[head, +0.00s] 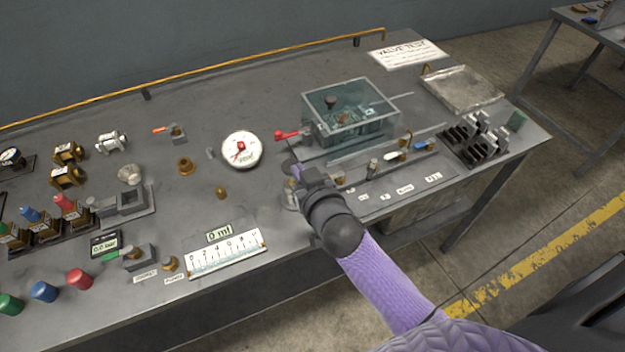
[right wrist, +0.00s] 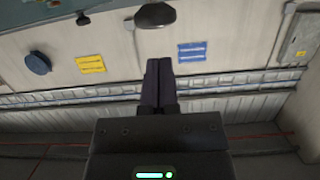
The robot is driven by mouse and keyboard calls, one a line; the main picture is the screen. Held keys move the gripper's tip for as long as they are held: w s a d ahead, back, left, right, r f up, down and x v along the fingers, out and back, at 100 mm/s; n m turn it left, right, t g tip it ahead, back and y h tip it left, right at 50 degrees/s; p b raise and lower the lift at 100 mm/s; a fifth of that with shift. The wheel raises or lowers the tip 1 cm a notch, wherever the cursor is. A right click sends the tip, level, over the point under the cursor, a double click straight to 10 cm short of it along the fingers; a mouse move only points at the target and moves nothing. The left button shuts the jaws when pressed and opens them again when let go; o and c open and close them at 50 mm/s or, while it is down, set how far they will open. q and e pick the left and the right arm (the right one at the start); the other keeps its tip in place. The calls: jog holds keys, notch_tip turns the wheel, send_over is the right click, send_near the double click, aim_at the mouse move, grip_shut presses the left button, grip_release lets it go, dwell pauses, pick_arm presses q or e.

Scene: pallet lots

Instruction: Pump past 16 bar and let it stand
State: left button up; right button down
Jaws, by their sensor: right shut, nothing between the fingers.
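A round white gauge (head: 241,150) with a red needle lies left of the clear box (head: 350,112); its figures are too small to read. A red-handled lever (head: 288,134) sits at the box's left side. My right gripper (head: 298,176) is over the bench just below this lever, shut and empty. In the right wrist view its fingers (right wrist: 160,82) are together, with a dark rounded knob (right wrist: 155,15) beyond the tips. I cannot tell whether they touch it. The hand partly hides a metal cylinder (head: 291,198). My left gripper is out of view.
A display reads 0 ml (head: 219,233) above a scale plate (head: 228,254); another reads 0.0 bar (head: 104,244). Coloured caps and brass fittings crowd the left. A black rack (head: 470,146) and a metal tray (head: 462,88) stand at the right.

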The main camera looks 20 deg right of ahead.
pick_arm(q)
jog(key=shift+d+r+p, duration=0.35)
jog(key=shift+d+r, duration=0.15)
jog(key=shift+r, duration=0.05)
pick_arm(e)
jog(key=v, duration=0.6)
jog(key=shift+s, duration=0.4)
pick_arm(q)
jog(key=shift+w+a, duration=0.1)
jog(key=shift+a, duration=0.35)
pick_arm(e)
jog(key=shift+d, duration=0.15)
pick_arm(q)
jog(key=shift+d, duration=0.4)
